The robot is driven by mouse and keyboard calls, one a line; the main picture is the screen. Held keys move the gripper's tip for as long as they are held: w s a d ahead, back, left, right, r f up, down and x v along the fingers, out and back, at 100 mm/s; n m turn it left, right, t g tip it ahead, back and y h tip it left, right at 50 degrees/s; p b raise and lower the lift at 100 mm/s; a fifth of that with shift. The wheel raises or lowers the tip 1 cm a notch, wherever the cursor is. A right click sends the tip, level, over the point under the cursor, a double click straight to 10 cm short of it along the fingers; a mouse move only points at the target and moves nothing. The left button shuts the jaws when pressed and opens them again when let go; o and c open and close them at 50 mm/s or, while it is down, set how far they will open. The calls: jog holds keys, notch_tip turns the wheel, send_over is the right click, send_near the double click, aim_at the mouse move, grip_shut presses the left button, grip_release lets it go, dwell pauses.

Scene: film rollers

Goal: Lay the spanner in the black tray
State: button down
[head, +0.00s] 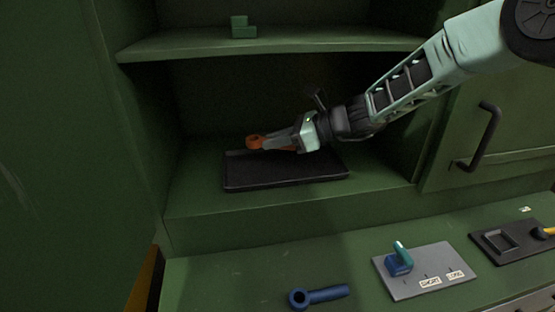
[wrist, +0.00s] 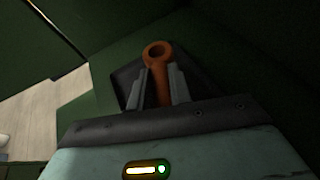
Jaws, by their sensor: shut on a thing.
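The orange spanner (head: 254,142) is held in my gripper (head: 280,143) in the head view, its ring end sticking out to the left. The black tray (head: 285,178) lies on the lower shelf of the green cabinet, below the spanner. In the wrist view, my gripper (wrist: 159,88) is shut on the shaft of the spanner (wrist: 158,54), with the ring beyond the fingertips. Part of the tray (wrist: 127,74) shows dark behind it. The spanner appears to be above the tray, but the exact gap is unclear.
A blue spanner-like tool (head: 319,296) and a grey plate with a lever (head: 426,272) lie on the bench in front. A cabinet door with a handle (head: 481,137) is at right.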

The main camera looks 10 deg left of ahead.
aim_at(276, 168)
jog(key=shift+f+p, duration=0.3)
jog(key=shift+f, duration=2.45)
jog(key=shift+f, duration=0.15)
jog(key=c, duration=1.3)
grip_release()
